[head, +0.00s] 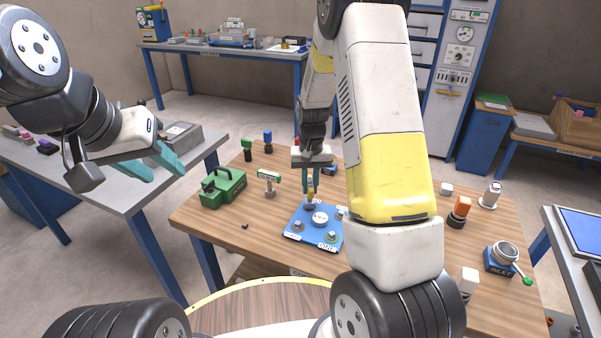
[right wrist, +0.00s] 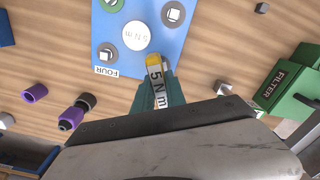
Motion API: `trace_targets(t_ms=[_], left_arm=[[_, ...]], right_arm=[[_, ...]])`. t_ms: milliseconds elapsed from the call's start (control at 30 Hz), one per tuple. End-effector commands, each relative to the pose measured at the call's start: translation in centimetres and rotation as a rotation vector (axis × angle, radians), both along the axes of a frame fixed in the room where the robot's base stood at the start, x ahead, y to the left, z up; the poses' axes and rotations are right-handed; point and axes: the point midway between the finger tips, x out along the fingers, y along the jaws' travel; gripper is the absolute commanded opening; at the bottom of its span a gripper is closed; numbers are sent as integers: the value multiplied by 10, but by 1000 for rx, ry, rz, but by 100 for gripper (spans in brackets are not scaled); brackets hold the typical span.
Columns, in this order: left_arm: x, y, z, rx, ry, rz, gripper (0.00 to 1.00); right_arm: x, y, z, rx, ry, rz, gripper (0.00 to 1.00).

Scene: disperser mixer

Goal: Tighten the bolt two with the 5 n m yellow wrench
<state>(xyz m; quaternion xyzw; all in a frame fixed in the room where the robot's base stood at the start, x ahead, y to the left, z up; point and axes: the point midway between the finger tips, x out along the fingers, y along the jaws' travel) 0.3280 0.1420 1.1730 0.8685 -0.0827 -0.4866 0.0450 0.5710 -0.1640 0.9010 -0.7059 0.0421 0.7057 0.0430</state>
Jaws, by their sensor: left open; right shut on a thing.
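A blue plate (head: 315,243) lies on the wooden table, with a bolt at each corner and a round centre disc (right wrist: 136,35) marked 5 N m. My right gripper (head: 311,178) is shut on the yellow wrench (right wrist: 153,66), labelled 5 N m, which also shows in the head view (head: 310,195). The wrench points down at the plate's far-left corner bolt in the head view; its tip hides most of that bolt, and I cannot tell whether it is seated. No label two is readable. Another bolt (right wrist: 107,52) stands by the label FOUR. My left gripper (head: 162,165) is open and empty, above the grey side table.
An orange-topped part (head: 459,211) and an inlet valve (head: 503,259) stand at the right. Bare tabletop (head: 250,215) lies left of the plate.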

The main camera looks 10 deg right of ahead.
Motion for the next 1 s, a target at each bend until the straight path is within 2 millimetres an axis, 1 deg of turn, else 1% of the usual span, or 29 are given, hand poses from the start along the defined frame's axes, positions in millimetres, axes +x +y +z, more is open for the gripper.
trace_targets(t_ms=[100, 367, 467, 600, 700, 800, 1000], left_arm=[[0, 0, 0, 0, 0, 0, 42], [0, 0, 0, 0, 0, 0, 42], [0, 0, 0, 0, 0, 0, 42], [0, 0, 0, 0, 0, 0, 42], [0, 0, 0, 0, 0, 0, 42], [0, 0, 0, 0, 0, 0, 42], [0, 0, 0, 0, 0, 0, 42]], right_arm=[[0, 0, 0, 0, 1, -61, 0], [0, 0, 0, 0, 1, -71, 0], [-1, 1, 0, -1, 1, -168, 0], [-1, 0, -1, -2, 1, -400, 0], [-1, 0, -1, -1, 1, -515, 0], [-1, 0, -1, 0, 2, -561, 0], [-1, 0, -1, 0, 2, -562, 0]])
